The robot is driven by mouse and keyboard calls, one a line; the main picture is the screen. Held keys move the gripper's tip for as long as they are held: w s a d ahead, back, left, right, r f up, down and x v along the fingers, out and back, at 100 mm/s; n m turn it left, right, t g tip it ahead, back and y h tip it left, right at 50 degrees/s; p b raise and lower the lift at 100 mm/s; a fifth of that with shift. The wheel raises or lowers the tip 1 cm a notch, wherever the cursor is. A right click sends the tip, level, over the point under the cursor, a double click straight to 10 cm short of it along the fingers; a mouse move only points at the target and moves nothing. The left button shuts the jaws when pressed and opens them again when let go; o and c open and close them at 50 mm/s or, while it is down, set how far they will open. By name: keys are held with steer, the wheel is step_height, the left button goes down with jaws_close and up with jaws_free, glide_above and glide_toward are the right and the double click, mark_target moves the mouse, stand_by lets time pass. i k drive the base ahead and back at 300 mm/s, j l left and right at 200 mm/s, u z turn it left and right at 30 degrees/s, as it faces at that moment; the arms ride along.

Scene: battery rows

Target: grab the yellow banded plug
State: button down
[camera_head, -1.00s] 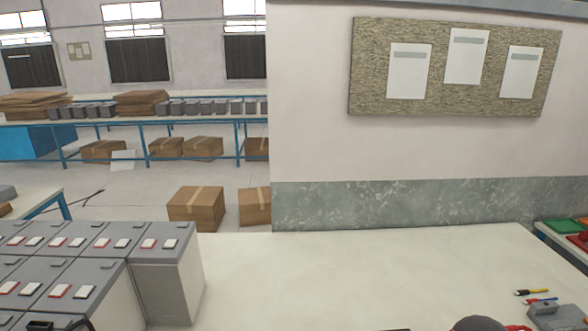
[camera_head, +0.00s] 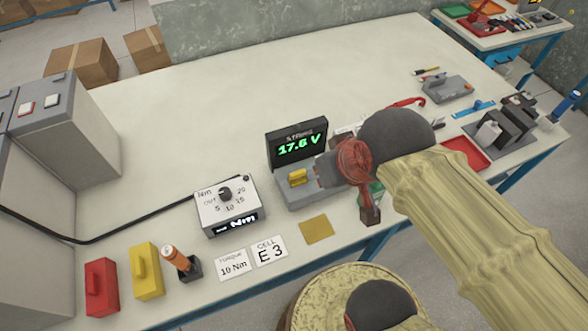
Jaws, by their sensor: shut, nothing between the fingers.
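A yellow plug-like piece (camera_head: 297,178) sits on a grey base (camera_head: 300,200) just in front of the voltage display. A larger yellow block with a raised grip (camera_head: 146,272) stands at the front left, beside a red one (camera_head: 101,288). I cannot make out a band on either yellow piece, so I cannot tell which is the banded plug. My gripper (camera_head: 330,168) hangs over the table close to the right of the grey base, shut and empty. It is small, partly hidden by my wrist, and I cannot tell whether it touches the base.
A display (camera_head: 297,143) reads 17.6 V. A torque dial box (camera_head: 228,205), an orange-handled tool (camera_head: 178,259) and cards reading 10 Nm and E 3 stand nearby. Grey cabinets (camera_head: 75,145) bound the left. A red tray (camera_head: 467,152) lies right. The table's back middle is clear.

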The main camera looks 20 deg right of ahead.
mark_target(296, 178)
steer(key=j+z, duration=0.1)
steer(key=z, duration=1.6)
steer(key=k+j+z, duration=0.5)
steer(key=k+j, duration=0.25)
steer(key=k+l, duration=0.05)
steer(key=k, duration=0.05)
